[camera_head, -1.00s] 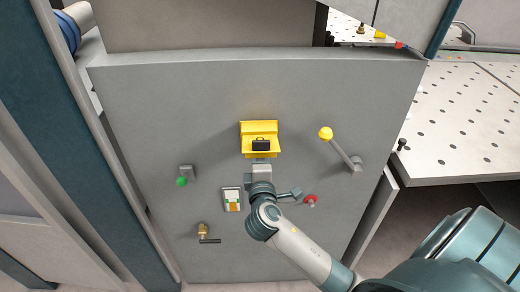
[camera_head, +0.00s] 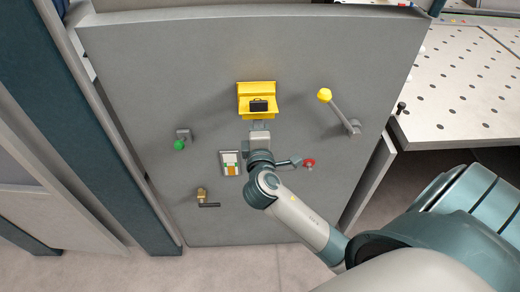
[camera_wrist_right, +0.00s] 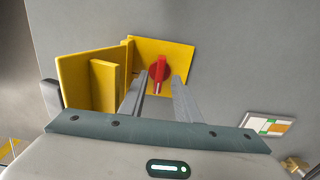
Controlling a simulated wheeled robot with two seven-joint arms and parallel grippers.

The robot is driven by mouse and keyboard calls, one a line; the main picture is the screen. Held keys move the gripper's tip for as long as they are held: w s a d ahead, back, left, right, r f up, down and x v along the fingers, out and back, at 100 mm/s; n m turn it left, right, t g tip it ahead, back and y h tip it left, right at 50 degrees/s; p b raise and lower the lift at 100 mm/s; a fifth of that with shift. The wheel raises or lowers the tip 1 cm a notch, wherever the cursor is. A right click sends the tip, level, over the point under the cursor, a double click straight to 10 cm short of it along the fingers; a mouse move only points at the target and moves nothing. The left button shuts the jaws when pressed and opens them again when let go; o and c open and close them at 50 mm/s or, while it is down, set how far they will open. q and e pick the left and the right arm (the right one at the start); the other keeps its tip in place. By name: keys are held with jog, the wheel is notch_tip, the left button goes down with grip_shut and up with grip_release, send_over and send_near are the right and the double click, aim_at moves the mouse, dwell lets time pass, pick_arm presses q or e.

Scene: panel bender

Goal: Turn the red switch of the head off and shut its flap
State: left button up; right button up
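The yellow switch box (camera_head: 257,90) is on the grey panel, with its flap (camera_head: 259,112) standing open and out from the panel. A dark handle-shaped piece (camera_head: 259,105) is on the flap. In the right wrist view the red switch (camera_wrist_right: 159,68) sits on the yellow plate (camera_wrist_right: 178,52), with the open flap (camera_wrist_right: 90,80) to its left. My right gripper (camera_wrist_right: 160,84) is open, its fingertips on either side of the switch's lower part; I cannot tell whether they touch it. In the head view this gripper (camera_head: 260,128) is just below the flap, and the switch is hidden there. My left gripper is not in view.
Around it on the panel are a green knob (camera_head: 180,145), a yellow-tipped lever (camera_head: 338,110), a small red knob (camera_head: 309,163), a label plate (camera_head: 230,163) and a brass piece with a dark handle (camera_head: 205,199). A perforated table (camera_head: 455,90) stands at right.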

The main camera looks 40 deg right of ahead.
jog(key=b+v, duration=0.4)
jog(key=v, duration=1.1)
jog(key=shift+s, duration=0.3)
